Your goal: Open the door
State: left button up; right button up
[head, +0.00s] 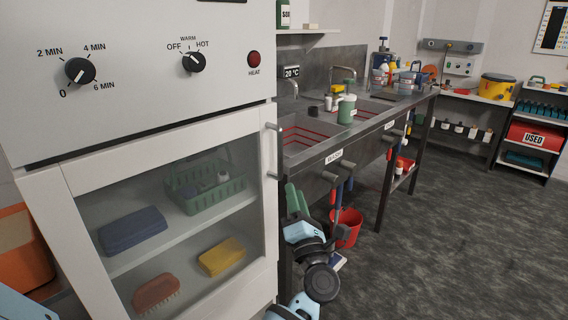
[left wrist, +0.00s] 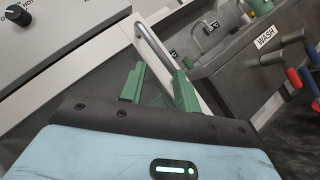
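The white cabinet door (head: 262,215) with a glass pane looks shut at the left of the head view. Its upright metal bar handle (head: 277,150) is on the door's right edge. My left gripper (head: 297,192), with green fingers, is just below and slightly right of the handle in the head view. In the left wrist view its two fingers (left wrist: 160,78) are apart with nothing between them. The handle (left wrist: 153,45) shows beyond the fingertips, roughly in line with the gap, not gripped. My right gripper is in neither view.
Behind the glass are a green basket (head: 207,185), a blue item (head: 132,229), a yellow sponge (head: 221,256) and a brush (head: 156,292). Knobs sit on the panel above. A steel sink bench (head: 345,135) stands close right of the door. Open floor (head: 440,230) lies farther right.

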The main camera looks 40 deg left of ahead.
pick_arm(q)
jog(key=w+a+r+n+g+b, duration=0.1)
jog(key=w+r+n+g+b, duration=0.1)
jog(key=n, duration=0.5)
jog(key=w+a+r+n+g+h+b, duration=0.1)
jog(key=w+r+n+g+b, duration=0.1)
jog(key=r+n+g, duration=0.2)
jog(key=shift+w+a+r+n+g+b, duration=0.2)
jog(key=shift+a+r+n+g+b, duration=0.15)
jog(key=shift+n+g, duration=1.6)
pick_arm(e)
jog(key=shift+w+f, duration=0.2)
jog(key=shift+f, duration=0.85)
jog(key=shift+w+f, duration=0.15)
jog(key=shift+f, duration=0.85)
pick_arm(q)
jog(key=shift+a+n+t, duration=0.1)
jog(key=shift+n+t, duration=0.15)
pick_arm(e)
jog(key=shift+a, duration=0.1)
